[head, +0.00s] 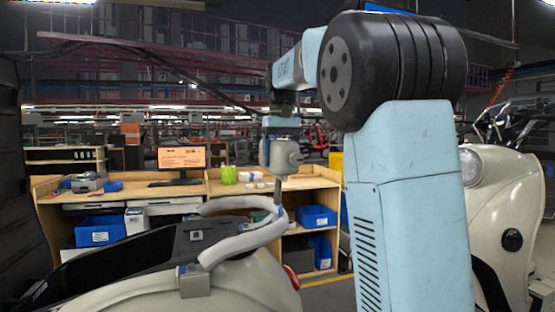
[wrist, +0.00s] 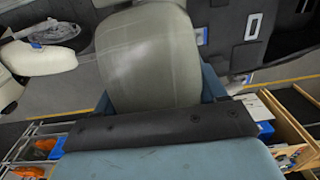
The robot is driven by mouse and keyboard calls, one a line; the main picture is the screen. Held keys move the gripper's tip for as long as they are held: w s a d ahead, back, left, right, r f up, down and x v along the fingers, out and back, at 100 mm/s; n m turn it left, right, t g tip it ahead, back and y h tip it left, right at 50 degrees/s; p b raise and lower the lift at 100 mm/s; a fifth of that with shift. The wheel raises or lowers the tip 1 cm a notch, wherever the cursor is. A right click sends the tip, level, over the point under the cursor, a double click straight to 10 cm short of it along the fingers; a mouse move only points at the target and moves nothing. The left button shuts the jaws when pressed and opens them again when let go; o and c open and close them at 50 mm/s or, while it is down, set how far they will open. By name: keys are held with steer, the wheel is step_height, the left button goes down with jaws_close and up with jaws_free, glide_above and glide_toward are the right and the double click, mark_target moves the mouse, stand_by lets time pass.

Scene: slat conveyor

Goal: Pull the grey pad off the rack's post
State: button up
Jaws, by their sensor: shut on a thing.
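The grey pad (head: 284,157) is a small rounded block above the scooter's rear rack (head: 243,243), a pale curved tube. A thin post (head: 278,191) rises from the rack to the pad's underside. In the head view, the pad appears to meet the post's top. My gripper (head: 281,139) reaches down from above and is shut on the pad. In the wrist view, the pad (wrist: 150,50) fills the middle between the blue fingers of my gripper (wrist: 157,88). The pad hides the post there.
The scooter's black seat (head: 140,265) lies left of the rack. Another cream scooter (head: 505,215) is at the right.

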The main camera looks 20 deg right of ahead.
steer(key=shift+d+r, duration=0.15)
steer(key=shift+r, duration=1.65)
steer(key=shift+d+r, duration=0.2)
steer(key=shift+r, duration=1.65)
steer(key=shift+d+r, duration=0.15)
steer(key=shift+r, duration=1.95)
